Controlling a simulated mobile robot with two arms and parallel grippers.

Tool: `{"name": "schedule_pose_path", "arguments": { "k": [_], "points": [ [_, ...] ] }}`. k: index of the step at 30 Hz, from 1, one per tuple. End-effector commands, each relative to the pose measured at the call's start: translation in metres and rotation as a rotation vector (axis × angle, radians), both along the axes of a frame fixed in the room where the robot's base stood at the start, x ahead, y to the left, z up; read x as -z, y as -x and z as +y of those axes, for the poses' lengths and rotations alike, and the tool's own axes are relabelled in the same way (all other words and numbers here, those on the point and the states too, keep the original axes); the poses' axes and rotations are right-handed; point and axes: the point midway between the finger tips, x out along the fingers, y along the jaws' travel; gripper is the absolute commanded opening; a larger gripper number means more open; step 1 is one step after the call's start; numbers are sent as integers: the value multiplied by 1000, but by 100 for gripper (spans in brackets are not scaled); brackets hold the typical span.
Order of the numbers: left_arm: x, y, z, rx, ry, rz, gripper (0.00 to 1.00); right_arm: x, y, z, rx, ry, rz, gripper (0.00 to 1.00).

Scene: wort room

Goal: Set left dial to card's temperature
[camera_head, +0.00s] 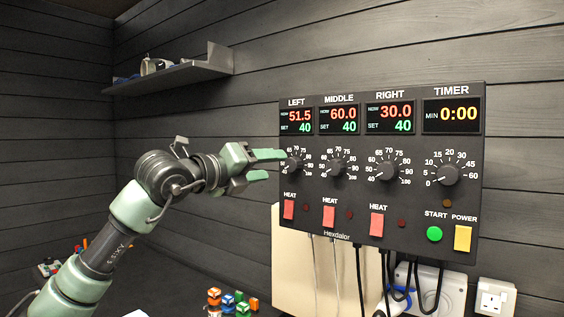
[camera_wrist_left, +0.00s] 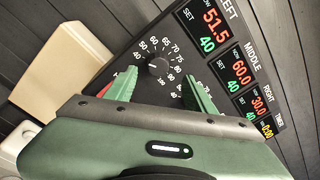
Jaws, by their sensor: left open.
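The left dial (camera_head: 296,165) is a black knob with a numbered scale, under the LEFT display (camera_head: 296,121), which reads NOW 51.5 and SET 40. My left gripper (camera_head: 270,164) is open at the panel's left edge, its green fingertips close to this dial. In the left wrist view the dial (camera_wrist_left: 158,67) shows between and just beyond the two open fingers (camera_wrist_left: 160,78). I cannot tell whether a finger touches it. No temperature card shows in either view. My right gripper is not in view.
The black control panel (camera_head: 355,215) also carries the middle dial (camera_head: 337,167), right dial (camera_head: 387,171), timer dial (camera_head: 448,174), red heat switches, green start button (camera_head: 434,234) and yellow power switch (camera_head: 463,238). A shelf (camera_head: 180,75) is on the wall. Cables hang below. Colored blocks (camera_head: 228,302) lie lower down.

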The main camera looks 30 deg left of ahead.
Motion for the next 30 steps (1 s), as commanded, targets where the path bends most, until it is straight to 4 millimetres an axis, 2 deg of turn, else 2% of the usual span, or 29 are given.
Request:
{"name": "schedule_pose_path", "arguments": {
  "k": [3, 9, 15, 21, 22, 23, 27, 28, 30],
  "points": [
    [-4, -21, -5, 3, 3, 4, 54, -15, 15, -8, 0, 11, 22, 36],
    [-3, -49, -11, 3, 2, 3, 54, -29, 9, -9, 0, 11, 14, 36],
    [0, -60, -14, 3, 1, 1, 54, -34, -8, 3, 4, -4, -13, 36],
    [1, -60, -14, 3, 1, 0, 54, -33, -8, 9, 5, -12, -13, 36],
    [1, -60, -14, 3, 1, 0, 52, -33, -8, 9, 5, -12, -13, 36],
    [1, -60, -14, 3, 2, 1, 43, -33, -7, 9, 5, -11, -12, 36],
    [0, -60, -14, 3, 2, 1, 4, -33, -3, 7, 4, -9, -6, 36],
    [1, -60, -14, 3, 2, 1, 0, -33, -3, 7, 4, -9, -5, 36],
    [1, -60, -13, 3, 2, 1, 0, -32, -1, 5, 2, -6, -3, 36]
  ]
}}
